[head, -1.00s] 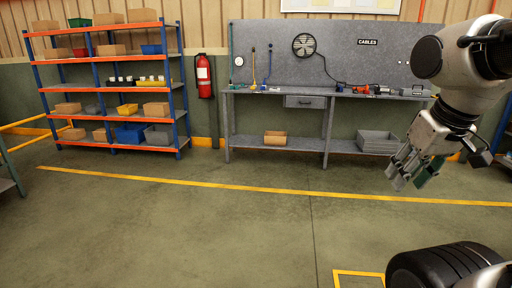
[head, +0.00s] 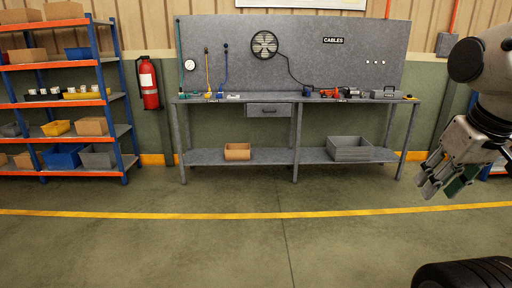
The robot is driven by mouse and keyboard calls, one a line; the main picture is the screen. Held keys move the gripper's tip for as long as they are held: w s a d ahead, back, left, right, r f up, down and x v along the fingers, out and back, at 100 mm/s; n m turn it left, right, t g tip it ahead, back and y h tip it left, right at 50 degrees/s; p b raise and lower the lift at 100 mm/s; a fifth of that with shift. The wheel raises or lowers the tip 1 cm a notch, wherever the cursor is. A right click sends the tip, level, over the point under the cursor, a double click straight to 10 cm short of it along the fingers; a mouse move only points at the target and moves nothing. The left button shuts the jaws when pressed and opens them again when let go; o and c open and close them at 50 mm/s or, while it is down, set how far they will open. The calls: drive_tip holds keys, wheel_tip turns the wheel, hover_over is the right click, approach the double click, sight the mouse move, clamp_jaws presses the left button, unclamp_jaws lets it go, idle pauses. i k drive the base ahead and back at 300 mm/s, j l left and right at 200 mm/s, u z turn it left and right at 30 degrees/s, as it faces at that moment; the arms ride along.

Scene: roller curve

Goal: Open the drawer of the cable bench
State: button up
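The cable bench (head: 222,158) stands against the back wall, grey, with a pegboard back and a "CABLES" sign (head: 333,41). Its drawer (head: 269,111) hangs under the worktop, left of the middle, and looks shut, with a dark handle on its front. My gripper (head: 438,184) hangs at the right side of the view, well in front of the bench and away from the drawer. Its fingers point down and left. I see nothing between them, but their gap is not clear from this angle.
A cardboard box (head: 237,151) and a grey crate (head: 350,149) stand on the lower shelf. Tools lie on the worktop. A fire extinguisher (head: 149,84) hangs left, beside a loaded shelf rack (head: 123,128). The floor before the bench, crossed by a yellow line (head: 240,216), is clear.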

sight(254, 110)
drive_tip(key=i+j, duration=0.1)
drive_tip(key=i, duration=4.1)
